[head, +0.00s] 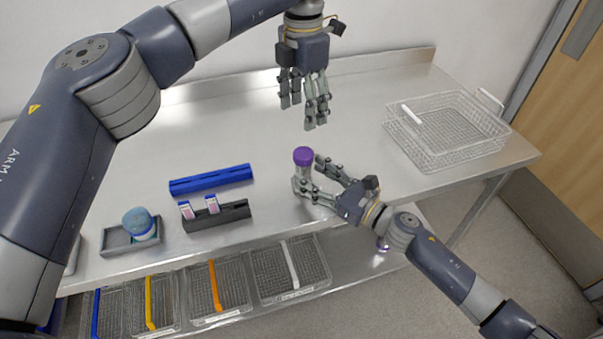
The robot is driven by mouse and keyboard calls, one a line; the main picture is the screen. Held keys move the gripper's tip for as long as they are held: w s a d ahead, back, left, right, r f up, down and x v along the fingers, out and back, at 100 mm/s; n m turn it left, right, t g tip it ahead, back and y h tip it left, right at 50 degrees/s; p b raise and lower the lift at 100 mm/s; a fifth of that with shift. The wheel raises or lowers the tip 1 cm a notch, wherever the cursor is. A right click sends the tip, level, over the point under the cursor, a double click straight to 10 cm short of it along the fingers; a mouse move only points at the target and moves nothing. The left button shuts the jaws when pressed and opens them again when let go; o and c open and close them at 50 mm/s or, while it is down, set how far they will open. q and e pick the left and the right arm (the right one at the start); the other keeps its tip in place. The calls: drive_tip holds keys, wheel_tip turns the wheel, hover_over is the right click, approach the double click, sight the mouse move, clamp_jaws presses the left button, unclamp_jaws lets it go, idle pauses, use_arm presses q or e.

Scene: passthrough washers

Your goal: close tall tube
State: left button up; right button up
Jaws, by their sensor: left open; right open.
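A tall clear tube (303,172) with a purple cap (303,156) on its top stands upright on the steel table (330,105). My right gripper (306,174) is open, with its fingers around or beside the tube below the cap; I cannot tell whether they touch it. My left gripper (309,112) is open and empty, pointing down above the table, higher in the picture than the cap. The lower part of the tube is partly hidden by my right gripper's fingers.
A blue rack (211,179) and a black rack (230,214) with two small tubes stand left of the tube. A grey tray (120,243) holds a blue-lidded container (138,223). A wire basket (450,125) stands at the right. More baskets (290,270) sit on the lower shelf.

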drive_tip(key=v, duration=0.8)
drive_tip(key=shift+d, duration=0.1)
